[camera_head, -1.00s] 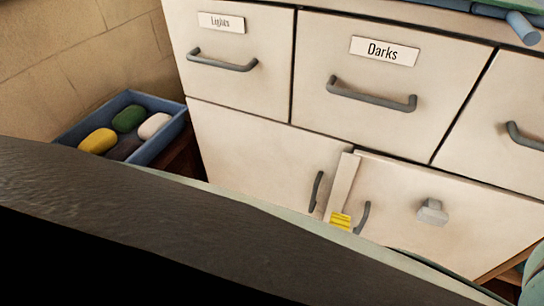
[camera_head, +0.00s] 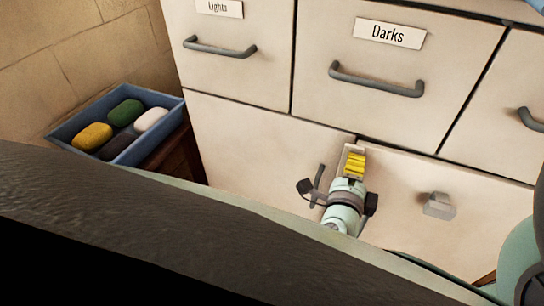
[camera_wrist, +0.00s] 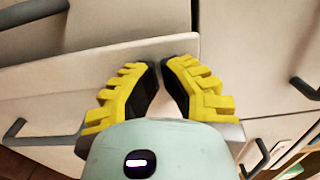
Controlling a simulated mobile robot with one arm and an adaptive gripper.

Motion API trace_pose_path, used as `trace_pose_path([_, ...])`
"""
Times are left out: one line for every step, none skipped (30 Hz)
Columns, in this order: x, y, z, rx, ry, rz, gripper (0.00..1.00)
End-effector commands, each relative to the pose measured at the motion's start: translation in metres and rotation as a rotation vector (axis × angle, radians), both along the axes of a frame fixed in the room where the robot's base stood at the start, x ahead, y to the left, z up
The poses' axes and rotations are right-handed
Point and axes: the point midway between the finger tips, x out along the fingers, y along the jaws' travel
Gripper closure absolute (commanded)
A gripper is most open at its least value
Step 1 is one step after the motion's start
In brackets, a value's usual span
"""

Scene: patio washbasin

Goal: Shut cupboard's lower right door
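The pale cupboard's lower right door (camera_head: 405,190) is under the Darks drawer. It carries a grey knob-like block (camera_head: 439,205). A pale strip at its left edge (camera_head: 352,149), by the seam with the lower left door (camera_head: 250,140), suggests it stands slightly ajar; how far I cannot tell.
Above are the Lights drawer (camera_head: 232,70) and the Darks drawer (camera_head: 385,65), with projecting grey handles. The lower left door's handle (camera_head: 318,180) is close beside my gripper. A blue tray (camera_head: 62,130) of coloured soaps stands at the left.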

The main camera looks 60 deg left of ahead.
Motion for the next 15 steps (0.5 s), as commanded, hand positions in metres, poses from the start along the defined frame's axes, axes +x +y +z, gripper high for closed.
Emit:
trace_pose_path([0.000,0.000,0.000,0.000,0.000,-0.002,1.00])
trace_pose_path([0.000,0.000,0.000,0.000,0.000,-0.002,1.00])
trace_pose_path([0.000,-0.001,0.000,-0.001,0.001,-0.002,1.00])
trace_pose_path([0.000,0.000,0.000,0.000,0.000,-0.002,1.00])
trace_pose_path([0.000,0.000,0.000,0.000,0.000,-0.002,1.00])
trace_pose_path([0.000,0.000,0.000,0.000,0.000,-0.002,1.00])
trace_pose_path([0.001,0.000,0.000,-0.001,0.001,-0.004,1.00])
trace_pose_path([0.002,0.001,0.000,-0.001,0.001,-0.007,1.00])
trace_pose_path([0.004,0.002,-0.001,-0.001,0.001,-0.014,1.00])
trace_pose_path([0.006,0.003,-0.001,-0.001,0.002,-0.021,1.00])
trace_pose_path([0.009,0.006,-0.001,0.000,0.002,-0.029,1.00])
trace_pose_path([0.014,0.009,-0.001,0.001,0.003,-0.041,1.00])
trace_pose_path([0.017,0.011,0.000,0.002,0.002,-0.050,1.00])
trace_pose_path([0.020,0.013,0.000,0.003,0.001,-0.057,1.00])
trace_pose_path([0.024,0.016,0.000,0.002,-0.001,-0.066,1.00])
